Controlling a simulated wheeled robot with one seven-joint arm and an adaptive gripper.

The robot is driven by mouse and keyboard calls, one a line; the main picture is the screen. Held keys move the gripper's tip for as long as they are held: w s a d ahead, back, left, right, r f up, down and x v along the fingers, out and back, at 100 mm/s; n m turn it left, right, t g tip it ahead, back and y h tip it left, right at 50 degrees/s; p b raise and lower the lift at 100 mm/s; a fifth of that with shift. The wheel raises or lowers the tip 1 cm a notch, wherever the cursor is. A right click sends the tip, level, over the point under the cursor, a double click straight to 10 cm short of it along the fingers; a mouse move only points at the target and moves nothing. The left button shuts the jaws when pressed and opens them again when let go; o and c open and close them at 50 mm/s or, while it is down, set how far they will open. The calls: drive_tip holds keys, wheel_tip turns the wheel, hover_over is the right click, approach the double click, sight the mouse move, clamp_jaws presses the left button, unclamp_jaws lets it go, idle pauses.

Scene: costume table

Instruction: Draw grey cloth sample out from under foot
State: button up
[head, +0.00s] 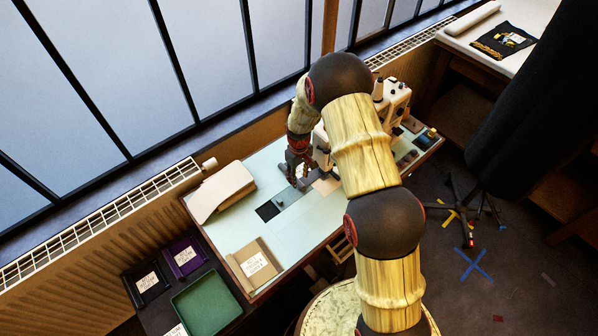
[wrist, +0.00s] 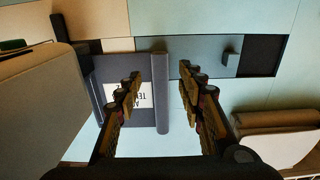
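The grey cloth sample (wrist: 108,75) shows in the wrist view as a dark slate-grey piece with a white printed label (wrist: 127,95) and a thick raised edge (wrist: 161,105) on its right. My gripper (wrist: 160,82) is open, with one finger over the label side and the other right of the raised edge. A gap shows between the edge and the right finger. A bulky tan body (wrist: 35,100), seemingly the sewing machine, covers the left. The foot is hidden. In the head view, my gripper (head: 298,178) is low by the cream sewing machine (head: 395,100); my arm hides the sample.
A blue-grey strip (wrist: 195,52), a small upright block (wrist: 230,62) and a black square (wrist: 262,55) lie right of the sample. Trays (head: 207,303) stand lower left.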

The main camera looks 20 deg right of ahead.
drive_tip(key=shift+f, duration=1.5)
drive_tip(key=shift+c, duration=0.3)
clamp_jaws()
